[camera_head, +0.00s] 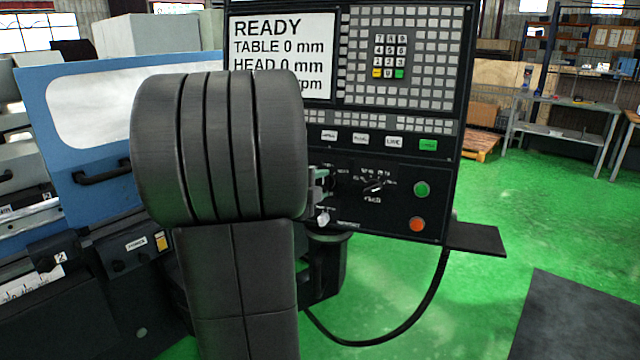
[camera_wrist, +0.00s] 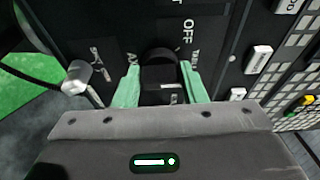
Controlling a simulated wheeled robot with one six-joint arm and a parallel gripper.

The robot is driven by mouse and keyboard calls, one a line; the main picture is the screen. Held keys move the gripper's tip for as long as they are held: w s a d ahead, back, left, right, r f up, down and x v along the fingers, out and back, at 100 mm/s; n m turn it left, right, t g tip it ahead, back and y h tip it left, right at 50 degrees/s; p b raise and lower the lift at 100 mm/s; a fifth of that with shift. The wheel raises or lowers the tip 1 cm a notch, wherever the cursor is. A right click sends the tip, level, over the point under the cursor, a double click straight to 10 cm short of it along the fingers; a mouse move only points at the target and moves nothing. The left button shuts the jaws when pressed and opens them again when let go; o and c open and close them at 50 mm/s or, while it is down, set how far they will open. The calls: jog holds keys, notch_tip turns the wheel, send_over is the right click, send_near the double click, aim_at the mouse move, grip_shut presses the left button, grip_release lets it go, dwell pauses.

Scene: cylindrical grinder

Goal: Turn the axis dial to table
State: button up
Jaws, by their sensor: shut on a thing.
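The black axis dial (camera_wrist: 160,68) is in the upper middle of the wrist view, on the dark panel, with an "OFF" label beside it. My gripper (camera_wrist: 162,90) has its two green fingers on either side of the dial and is shut on it. Other labels around the dial are partly covered by the fingers, so I cannot tell its setting. In the head view my arm hides most of the dial; the fingertips of my gripper (camera_head: 320,180) show at the panel's left edge. The screen (camera_head: 284,55) reads "READY", "TABLE 0 mm", "HEAD 0 mm".
A silver knob (camera_wrist: 76,78) sits left of the dial in the wrist view. A second dial (camera_head: 375,189), a green button (camera_head: 421,189) and an orange button (camera_head: 417,224) lie to the right. A dark shelf (camera_head: 475,238) juts from the panel's lower right. Green floor is open beyond.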

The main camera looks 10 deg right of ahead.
dwell(0.5)
jog(key=o, duration=1)
jog(key=v, duration=1.3)
jog(key=shift+s+a+r, duration=0.1)
jog(key=shift+s+a, duration=0.2)
jog(key=x, duration=1.4)
jog(key=shift+s+a, duration=0.1)
jog(key=shift+a, duration=0.05)
